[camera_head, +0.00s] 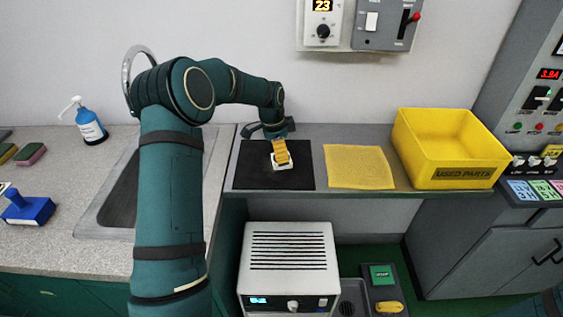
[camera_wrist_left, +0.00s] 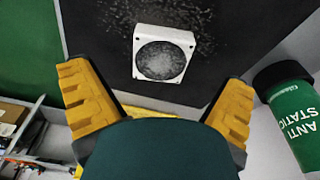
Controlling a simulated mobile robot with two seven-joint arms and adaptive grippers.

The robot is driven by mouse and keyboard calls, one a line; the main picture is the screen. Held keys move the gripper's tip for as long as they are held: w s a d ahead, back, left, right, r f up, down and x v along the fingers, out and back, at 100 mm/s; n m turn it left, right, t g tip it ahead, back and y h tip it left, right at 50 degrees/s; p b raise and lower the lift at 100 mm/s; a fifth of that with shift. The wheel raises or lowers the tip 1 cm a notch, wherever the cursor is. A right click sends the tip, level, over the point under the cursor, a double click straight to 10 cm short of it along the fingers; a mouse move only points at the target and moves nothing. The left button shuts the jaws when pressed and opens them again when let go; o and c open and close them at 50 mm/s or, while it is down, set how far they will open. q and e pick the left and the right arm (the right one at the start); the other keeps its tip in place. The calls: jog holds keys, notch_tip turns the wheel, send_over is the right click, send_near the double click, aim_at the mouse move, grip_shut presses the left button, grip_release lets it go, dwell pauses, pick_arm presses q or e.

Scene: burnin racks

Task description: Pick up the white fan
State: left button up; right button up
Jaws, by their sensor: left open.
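The white fan (camera_head: 282,163) lies on a black mat (camera_head: 247,172) on the grey shelf, partly hidden under my left gripper (camera_head: 281,151). In the left wrist view the fan (camera_wrist_left: 161,54) shows a square white frame around a round, speckled grey face. My left gripper also shows in the left wrist view (camera_wrist_left: 157,95), with its two yellow fingers spread wide and nothing between them. The fan sits beyond the fingertips, roughly centred between them. My right gripper is not in view.
A yellow cloth (camera_head: 359,167) lies right of the mat. A yellow used-parts bin (camera_head: 463,179) stands farther right. A sink (camera_head: 119,207) is on the left, and a white vented unit (camera_head: 289,248) stands below the shelf. A wall control panel (camera_head: 383,39) hangs above.

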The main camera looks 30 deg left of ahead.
pick_arm(q)
jog(key=f, duration=0.3)
jog(key=shift+w+d+f+b, duration=0.2)
jog(key=shift+w+f+b, duration=0.1)
jog(key=shift+f, duration=0.05)
jog(key=c, duration=1.3)
jog(key=shift+r, duration=0.1)
